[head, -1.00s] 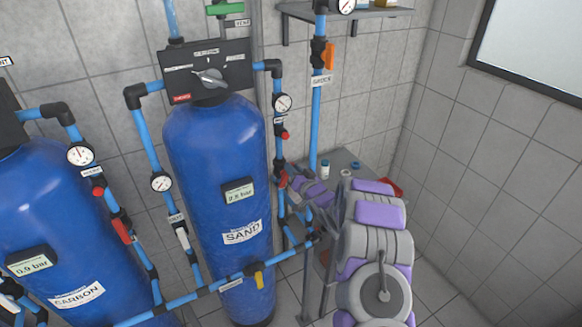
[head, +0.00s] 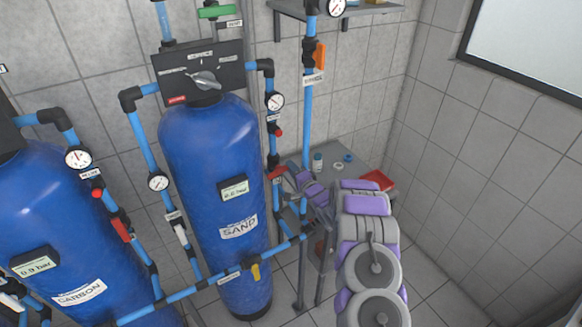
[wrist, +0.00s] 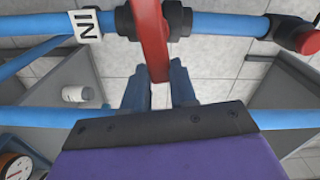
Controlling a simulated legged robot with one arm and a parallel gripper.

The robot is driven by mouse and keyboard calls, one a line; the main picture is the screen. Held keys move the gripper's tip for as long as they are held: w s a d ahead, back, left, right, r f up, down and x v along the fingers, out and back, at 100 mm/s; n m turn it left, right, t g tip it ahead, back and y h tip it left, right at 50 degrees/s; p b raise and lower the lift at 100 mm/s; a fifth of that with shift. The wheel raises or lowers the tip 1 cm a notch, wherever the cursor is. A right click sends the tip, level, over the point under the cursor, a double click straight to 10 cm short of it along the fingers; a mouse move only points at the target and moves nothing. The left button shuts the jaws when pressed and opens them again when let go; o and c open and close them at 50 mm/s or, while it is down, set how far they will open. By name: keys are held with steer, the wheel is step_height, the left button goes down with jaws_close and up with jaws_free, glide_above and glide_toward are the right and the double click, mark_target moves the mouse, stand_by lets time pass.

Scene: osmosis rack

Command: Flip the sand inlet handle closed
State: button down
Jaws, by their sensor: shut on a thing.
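The sand inlet handle is red (wrist: 150,40) and sits on a black valve body on a blue pipe tagged "IN" (wrist: 87,26). In the wrist view the handle stands across the pipe. My gripper (wrist: 160,84) has its two blue-grey fingers at the handle's free end, shut on it. In the head view the handle (head: 277,172) shows small, right of the blue SAND tank (head: 210,175). My gripper (head: 290,178) is there beside the pipe, partly hidden by my arm.
Several blue pipes and gauges surround the tank. A lower cross pipe (head: 200,285) with a yellow handle (head: 255,272) runs in front. A grey table (head: 352,168) with small containers and a red tray (head: 377,180) stands behind my arm. The right-hand floor is clear.

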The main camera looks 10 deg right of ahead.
steer(key=shift+d+f+m, duration=0.1)
steer(key=shift+f+m, duration=0.35)
steer(key=shift+m, duration=0.75)
steer(key=shift+f, duration=0.1)
steer(key=c, duration=0.9)
jaws_free()
steer(key=shift+d, duration=0.1)
steer(key=v, duration=1.7)
steer(key=shift+s+b, duration=0.15)
steer(key=shift+b, duration=0.3)
steer(key=shift+d, duration=0.1)
